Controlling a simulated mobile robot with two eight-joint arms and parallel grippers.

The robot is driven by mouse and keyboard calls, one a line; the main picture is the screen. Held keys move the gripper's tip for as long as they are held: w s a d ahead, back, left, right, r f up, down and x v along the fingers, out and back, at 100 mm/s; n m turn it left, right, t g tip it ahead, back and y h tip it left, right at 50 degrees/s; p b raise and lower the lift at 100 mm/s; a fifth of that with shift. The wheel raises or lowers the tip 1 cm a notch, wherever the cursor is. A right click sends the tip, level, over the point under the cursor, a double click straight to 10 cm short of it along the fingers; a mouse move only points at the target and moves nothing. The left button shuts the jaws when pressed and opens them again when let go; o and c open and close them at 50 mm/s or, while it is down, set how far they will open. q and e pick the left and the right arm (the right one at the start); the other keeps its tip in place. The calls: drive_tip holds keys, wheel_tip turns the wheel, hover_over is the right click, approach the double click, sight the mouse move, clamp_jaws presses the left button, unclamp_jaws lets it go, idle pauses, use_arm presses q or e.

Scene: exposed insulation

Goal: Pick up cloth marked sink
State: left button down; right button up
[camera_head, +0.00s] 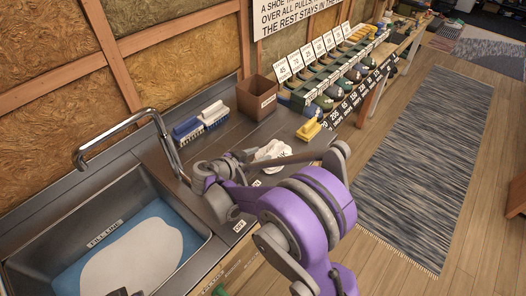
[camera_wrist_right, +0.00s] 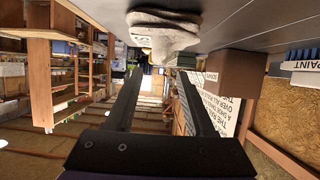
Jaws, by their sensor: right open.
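A crumpled white cloth (camera_head: 272,152) lies on the dark counter to the right of the sink; only the end of its dark lettering shows, the rest being hidden. It also shows as a pale heap in the upside-down right wrist view (camera_wrist_right: 165,38). My right gripper (camera_head: 244,156) is beside the cloth's left side, partly hidden by my purple arm. In the right wrist view, its two fingers (camera_wrist_right: 160,75) are apart with nothing between them, and the cloth is just beyond their tips.
The metal sink (camera_head: 190,262) with blue water and its faucet (camera_head: 120,128) are at left. A shoe rack (camera_head: 335,75) is further back.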

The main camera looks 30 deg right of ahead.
sight(266, 153)
drive_tip(key=shift+w+d+f, duration=0.25)
drive_tip(key=shift+w+d, duration=0.05)
drive_tip(key=shift+d, duration=0.1)
drive_tip(key=shift+f+p+x, duration=0.2)
drive_tip(key=shift+x, duration=1.4)
drive_tip(key=shift+f+p+x, duration=0.15)
drive_tip(key=shift+f+x, duration=0.05)
drive_tip(key=shift+x, duration=1.35)
drive_tip(key=shift+s+a, duration=0.15)
clamp_jaws()
